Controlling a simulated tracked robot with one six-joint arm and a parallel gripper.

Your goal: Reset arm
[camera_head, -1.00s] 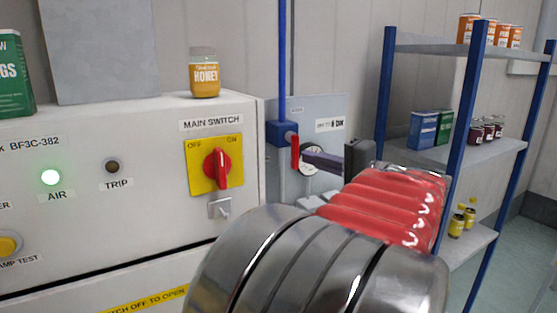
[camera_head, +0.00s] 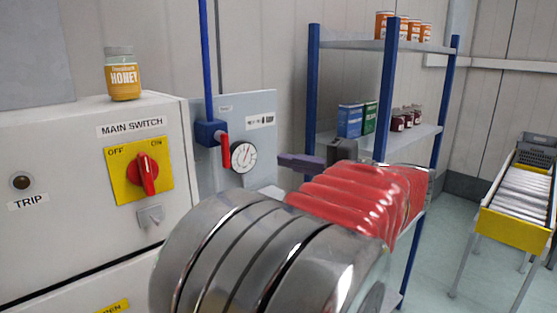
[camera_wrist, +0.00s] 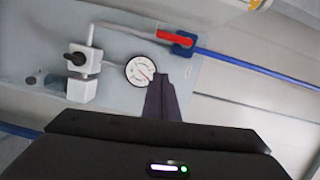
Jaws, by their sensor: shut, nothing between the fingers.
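My gripper (camera_head: 283,160) is at the end of my red-sleeved arm in the head view, near the gauge panel and left of the shelf. Its dark fingers are together with nothing between them. In the wrist view the shut fingers (camera_wrist: 163,88) point toward the grey panel (camera_wrist: 115,75), just beside the round gauge (camera_wrist: 140,70); I cannot tell the exact gap. The panel also carries a red-handled valve (camera_wrist: 176,38) on a blue pipe. In the head view the gauge (camera_head: 243,157) and red valve handle (camera_head: 225,150) show left of the fingertips.
A white cabinet with a red main switch (camera_head: 147,173) stands at left, a honey jar (camera_head: 123,75) on top. A blue-post shelf (camera_head: 425,48) holding cans, boxes and jars is behind my arm. A roller conveyor (camera_head: 520,195) stands at right, with open floor before it.

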